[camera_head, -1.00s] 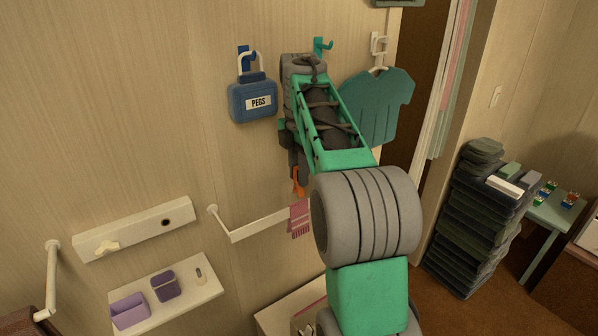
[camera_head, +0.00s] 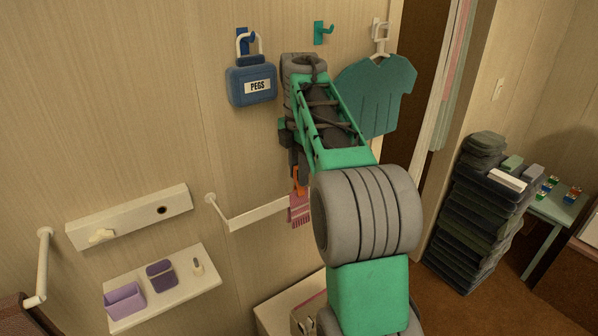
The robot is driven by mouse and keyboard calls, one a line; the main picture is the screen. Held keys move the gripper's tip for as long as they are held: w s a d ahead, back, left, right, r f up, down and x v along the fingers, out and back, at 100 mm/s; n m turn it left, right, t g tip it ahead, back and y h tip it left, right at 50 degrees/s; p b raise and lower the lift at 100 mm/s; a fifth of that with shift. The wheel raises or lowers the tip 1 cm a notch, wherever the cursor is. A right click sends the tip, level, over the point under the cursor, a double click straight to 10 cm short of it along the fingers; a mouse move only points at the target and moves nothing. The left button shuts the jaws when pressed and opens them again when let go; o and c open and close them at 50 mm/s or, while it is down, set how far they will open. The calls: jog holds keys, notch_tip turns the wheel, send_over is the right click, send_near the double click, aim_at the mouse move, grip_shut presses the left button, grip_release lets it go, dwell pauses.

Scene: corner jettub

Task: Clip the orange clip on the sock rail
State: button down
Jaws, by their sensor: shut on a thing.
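The orange clip (camera_head: 301,182) is held in my gripper (camera_head: 299,176), which is shut on it and points down; my arm hides much of the gripper. The white sock rail (camera_head: 257,216) runs along the wall, with its right part behind my arm. A pink striped sock (camera_head: 299,209) hangs at the rail just below the clip. The clip appears to overlap the top of the sock in this view; I cannot tell whether it touches the rail or sock.
A blue PEGS bag (camera_head: 251,86) hangs on a blue hook left of my arm. A teal shirt (camera_head: 376,97) hangs to the right. A white shelf (camera_head: 163,288) with purple containers is at lower left. Dark stacked crates (camera_head: 475,225) stand at right.

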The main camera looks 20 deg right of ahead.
jog(key=c, duration=1.1)
grip_release()
jog(key=shift+m, duration=0.4)
jog(key=r, duration=0.2)
jog(key=r+p, duration=0.1)
jog(key=r, duration=0.5)
jog(key=shift+s+a, duration=0.25)
jog(key=shift+a, duration=0.05)
jog(key=s+a+f+m+t, duration=0.1)
jog(key=s+a+f+m, duration=0.2)
jog(key=s+f+m, duration=0.3)
jog(key=s+a+f+m+t, duration=0.2)
jog(key=s+a+f+m, duration=0.2)
jog(key=s+f+m, duration=0.2)
jog(key=s+a+f+m+t, duration=0.1)
jog(key=s+a+f+m, duration=0.3)
jog(key=s, duration=0.5)
notch_tip(320, 180, down, 2)
jog(key=shift+f+m, duration=0.1)
jog(key=shift+m, duration=1.6)
